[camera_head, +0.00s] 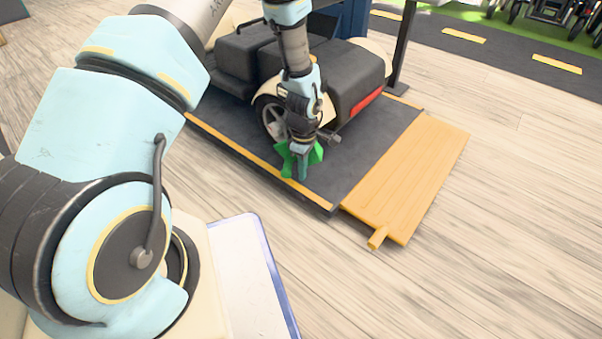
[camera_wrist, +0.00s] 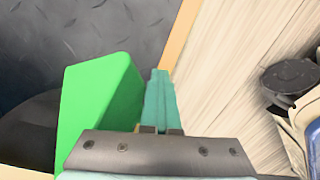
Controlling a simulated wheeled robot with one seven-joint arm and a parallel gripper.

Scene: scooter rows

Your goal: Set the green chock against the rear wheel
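The green chock (camera_head: 316,154) stands on the dark platform beside the lower part of the scooter's rear wheel (camera_head: 270,118). My gripper (camera_head: 302,172) is low over the platform, in front of the chock and partly covering it. In the wrist view the chock (camera_wrist: 98,105) lies just left of my teal fingers (camera_wrist: 159,98). The fingers are together, with no chock visible between them. A dark rounded shape, likely the wheel (camera_wrist: 28,132), shows left of the chock. Whether chock and wheel touch is hidden.
The scooter (camera_head: 355,80) fills the back of the platform (camera_head: 375,148), close to my arm. A yellow edge strip (camera_head: 240,150) runs along the platform's near side. The floor (camera_head: 520,240) to the right is clear.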

